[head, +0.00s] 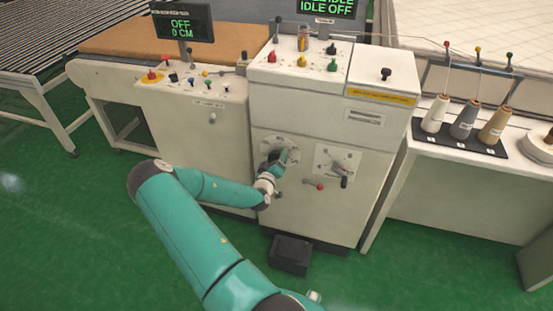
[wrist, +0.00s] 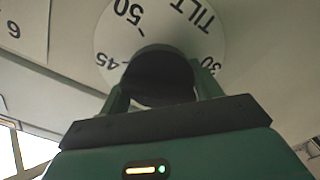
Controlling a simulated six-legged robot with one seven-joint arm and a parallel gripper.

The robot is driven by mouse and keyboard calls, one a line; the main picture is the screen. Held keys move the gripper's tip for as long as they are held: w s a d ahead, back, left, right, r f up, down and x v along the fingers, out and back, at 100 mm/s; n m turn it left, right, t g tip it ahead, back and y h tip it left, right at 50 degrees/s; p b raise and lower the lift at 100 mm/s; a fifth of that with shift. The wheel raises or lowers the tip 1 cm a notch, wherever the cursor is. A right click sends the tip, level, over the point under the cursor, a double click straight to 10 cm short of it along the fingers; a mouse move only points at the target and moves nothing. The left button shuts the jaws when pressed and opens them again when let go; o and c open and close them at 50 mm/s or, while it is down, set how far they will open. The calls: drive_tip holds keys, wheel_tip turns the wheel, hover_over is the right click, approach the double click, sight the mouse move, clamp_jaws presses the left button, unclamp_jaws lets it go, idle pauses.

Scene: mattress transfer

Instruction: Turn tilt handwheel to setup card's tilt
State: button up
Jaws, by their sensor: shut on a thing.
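The tilt dial (wrist: 172,22) is a pale round plate in the wrist view, printed with TILT, 50, 45 and 30. A dark round handwheel part (wrist: 158,72) stands out from its middle. My gripper (wrist: 160,92) is shut on this part, one green finger on each side. In the head view my gripper (head: 283,160) is at the round dial plate (head: 267,142) on the white cabinet front, and my arm hides part of it. I cannot tell which number the wheel is set to. I cannot make out a setup card in either view.
A second control plate with a dark handle (head: 341,168) sits right of the dial, with a red-tipped lever (head: 315,184) below. A black box (head: 290,254) stands on the green floor. Displays (head: 183,24) read OFF 0 CM and IDLE OFF. Thread cones (head: 465,118) stand right.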

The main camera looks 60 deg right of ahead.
drive_tip(key=shift+n, duration=1)
drive_tip(key=o, duration=1)
drive_tip(key=shift+a, duration=0.1)
drive_tip(key=s+a, duration=0.2)
drive_tip(key=a, duration=1.1)
drive_tip(key=shift+a, duration=0.25)
